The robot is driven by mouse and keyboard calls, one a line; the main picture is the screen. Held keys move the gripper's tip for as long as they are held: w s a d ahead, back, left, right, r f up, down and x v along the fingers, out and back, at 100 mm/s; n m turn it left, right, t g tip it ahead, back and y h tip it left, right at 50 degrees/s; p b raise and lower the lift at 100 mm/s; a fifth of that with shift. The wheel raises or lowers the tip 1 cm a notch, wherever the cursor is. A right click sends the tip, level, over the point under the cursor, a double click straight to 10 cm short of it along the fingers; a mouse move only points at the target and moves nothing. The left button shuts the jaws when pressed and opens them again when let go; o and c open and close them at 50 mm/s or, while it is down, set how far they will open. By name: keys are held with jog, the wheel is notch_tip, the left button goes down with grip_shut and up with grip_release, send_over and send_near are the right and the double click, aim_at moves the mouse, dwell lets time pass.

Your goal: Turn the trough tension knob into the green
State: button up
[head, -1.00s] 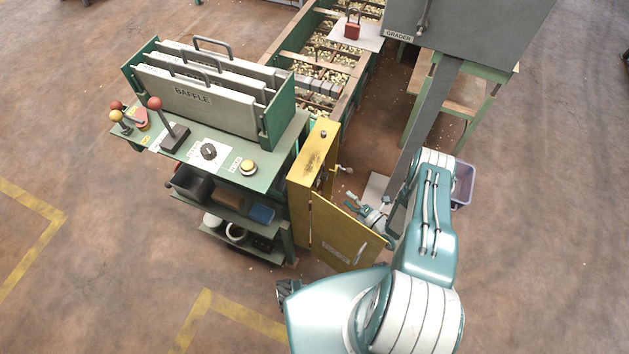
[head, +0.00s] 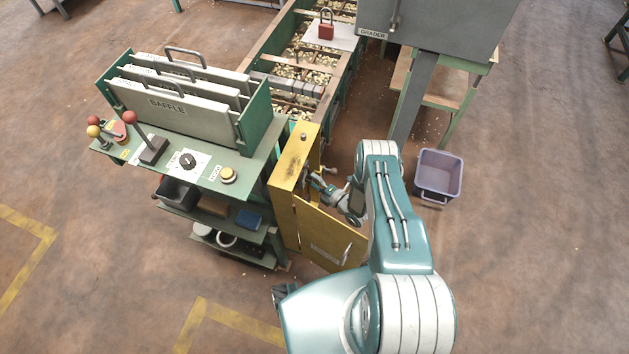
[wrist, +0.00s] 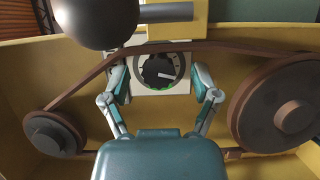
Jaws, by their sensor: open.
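A round black knob (wrist: 158,71) sits on a pale plate inside the yellow cabinet, in the wrist view. Its white pointer points right and slightly down. A green arc (wrist: 165,88) shows along the dial's lower edge, below the pointer. My gripper (wrist: 160,82) is open, with one finger on each side of the knob in the picture; I cannot tell whether either touches it. A brown belt crosses just above the knob. In the head view my gripper (head: 316,182) is at the cabinet's open side, and the inside knob is hidden.
The belt (wrist: 190,47) runs between a small pulley (wrist: 50,134) and a large one (wrist: 285,115). A dark ball (wrist: 107,20) is close at upper left. The yellow cabinet (head: 285,175) has its door (head: 330,240) open. Another black knob (head: 188,160) is on the console.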

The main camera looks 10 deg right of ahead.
jog(key=shift+a, duration=0.45)
grip_shut()
jog(key=shift+d, duration=0.15)
jog(key=m+g, duration=0.2)
jog(key=m, duration=0.2)
jog(key=m+g, duration=0.3)
jog(key=m, duration=0.2)
jog(key=shift+d+r, duration=0.15)
jog(key=shift+r, duration=0.05)
dwell(0.4)
